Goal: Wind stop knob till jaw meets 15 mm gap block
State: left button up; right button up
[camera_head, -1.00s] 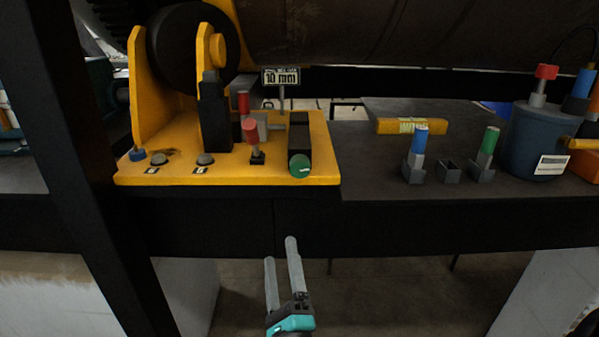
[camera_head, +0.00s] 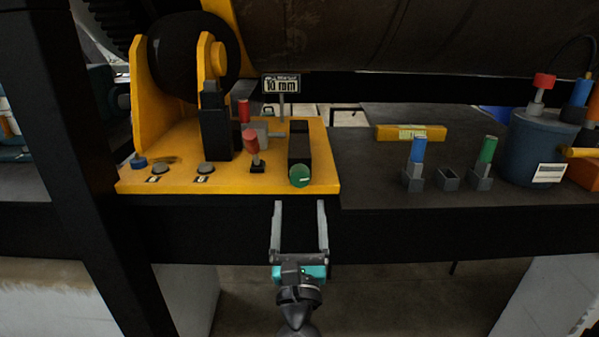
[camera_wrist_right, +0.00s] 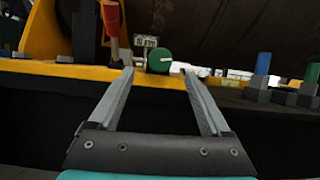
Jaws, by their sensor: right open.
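The green knob (camera_head: 300,175), which I take for the stop knob, sits on the front end of a black block on the yellow machine base. It also shows in the right wrist view (camera_wrist_right: 159,61) with a pale mark pointing right. My right gripper (camera_head: 299,204) is open and empty, its fingers pointing at the knob from in front of the base edge. In the wrist view the knob appears between the fingertips, apart from them. A red-handled piece (camera_head: 251,141) stands left of the knob; another red top (camera_head: 243,108) is behind it. I cannot tell which piece is the 15 mm gap block or where the jaw is.
On the dark bench, blue-handled (camera_head: 417,150) and green-handled (camera_head: 487,150) pieces stand in holders beside an empty holder (camera_head: 447,178). A dark post (camera_head: 85,170) stands left.

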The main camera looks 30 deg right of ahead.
aim_at(300, 181)
jog(key=p+x, duration=0.1)
jog(key=x, duration=0.7)
jog(key=shift+w+d+p, duration=0.1)
jog(key=shift+p, duration=0.25)
grip_shut()
